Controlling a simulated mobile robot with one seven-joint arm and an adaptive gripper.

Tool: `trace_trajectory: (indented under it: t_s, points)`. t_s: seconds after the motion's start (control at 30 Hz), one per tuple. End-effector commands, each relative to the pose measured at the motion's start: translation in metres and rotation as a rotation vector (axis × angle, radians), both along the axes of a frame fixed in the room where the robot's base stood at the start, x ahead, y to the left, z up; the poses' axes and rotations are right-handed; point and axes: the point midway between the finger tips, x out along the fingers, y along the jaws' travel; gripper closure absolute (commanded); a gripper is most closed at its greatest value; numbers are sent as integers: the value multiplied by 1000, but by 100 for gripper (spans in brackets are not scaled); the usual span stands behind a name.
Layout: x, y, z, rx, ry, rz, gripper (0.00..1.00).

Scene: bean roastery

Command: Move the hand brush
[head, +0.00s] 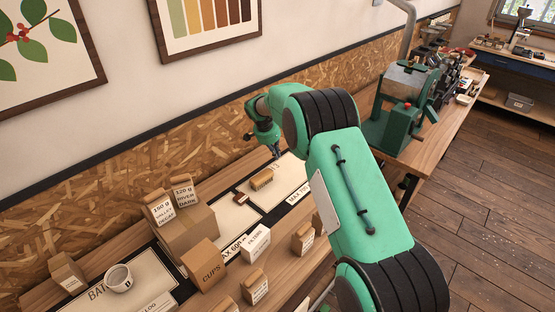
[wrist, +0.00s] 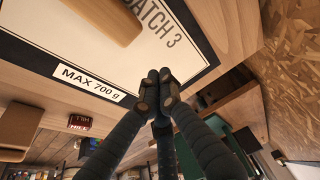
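The hand brush (head: 262,180), with a tan wooden body, lies on a white mat (head: 285,180) with a black border on the bench along the wall. What looks like its wooden body (wrist: 100,16) also shows at the top left of the wrist view, partly cut off, on the mat marked BATCH 3 and MAX 700 g. My gripper (head: 275,153) is above the far edge of that mat, beyond the brush and apart from it. In the wrist view its dark fingers (wrist: 158,88) come together at the tips with nothing visible between them.
Labelled bags stand on a cardboard box (head: 188,235), with a CUPS box (head: 205,264) and a FILTERS box (head: 256,243) nearby. A white mug (head: 119,279) stands left; a green machine (head: 402,108) stands right.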

Motion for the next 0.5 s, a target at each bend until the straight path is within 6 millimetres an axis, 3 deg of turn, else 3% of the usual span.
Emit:
trace_trajectory:
  t_s: [0.2,0.5]
  points:
    - [-6,7,27,1,-3,1,100]
    - [-8,9,34,1,-1,0,100]
